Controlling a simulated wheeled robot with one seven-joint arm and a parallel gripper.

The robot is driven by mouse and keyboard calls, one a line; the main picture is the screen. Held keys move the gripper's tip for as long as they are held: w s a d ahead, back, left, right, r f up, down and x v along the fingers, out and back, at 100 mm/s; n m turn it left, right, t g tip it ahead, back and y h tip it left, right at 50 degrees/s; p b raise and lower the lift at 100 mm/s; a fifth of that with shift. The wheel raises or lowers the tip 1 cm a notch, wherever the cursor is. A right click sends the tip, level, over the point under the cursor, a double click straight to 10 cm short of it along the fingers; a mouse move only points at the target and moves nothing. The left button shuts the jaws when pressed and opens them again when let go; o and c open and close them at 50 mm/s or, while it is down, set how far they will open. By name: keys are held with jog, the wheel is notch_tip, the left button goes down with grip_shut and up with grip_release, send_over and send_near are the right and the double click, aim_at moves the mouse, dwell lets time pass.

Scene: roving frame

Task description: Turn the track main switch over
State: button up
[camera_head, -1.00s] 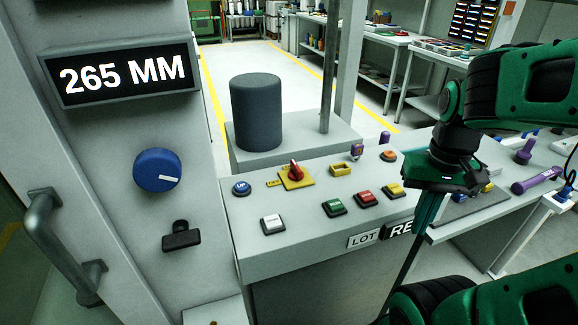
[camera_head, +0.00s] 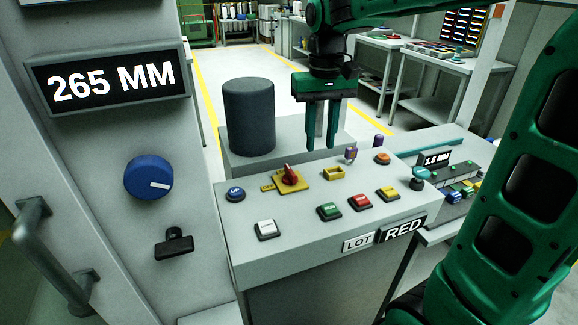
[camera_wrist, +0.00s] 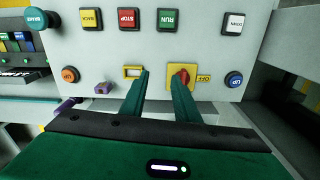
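A red rotary switch (camera_head: 290,175) on a yellow plate sits on the sloped grey control panel (camera_head: 290,245). It looks like a main switch, but I read no track name on it. It also shows in the wrist view (camera_wrist: 182,76), with an OFF label beside its plate. My gripper (camera_head: 320,143) points down above the back edge of the panel, behind and to the right of the switch. Its two fingers are apart and empty. In the wrist view my gripper (camera_wrist: 159,80) has its right finger just below the switch in the picture; contact cannot be told.
A blue UP button (camera_head: 235,194), a white button (camera_head: 265,229), a green RUN button (camera_head: 329,211), a red STOP button (camera_head: 359,202) and a yellow button (camera_head: 388,193) surround it. A yellow frame (camera_head: 334,173) lies close by. A dark cylinder (camera_head: 249,115) stands behind the panel.

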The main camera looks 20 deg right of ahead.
jog(key=r+n, duration=0.1)
send_over(290, 169)
notch_tip(290, 169, down, 11)
jog(key=shift+s+r, duration=0.1)
jog(key=shift+r, duration=0.1)
grip_shut()
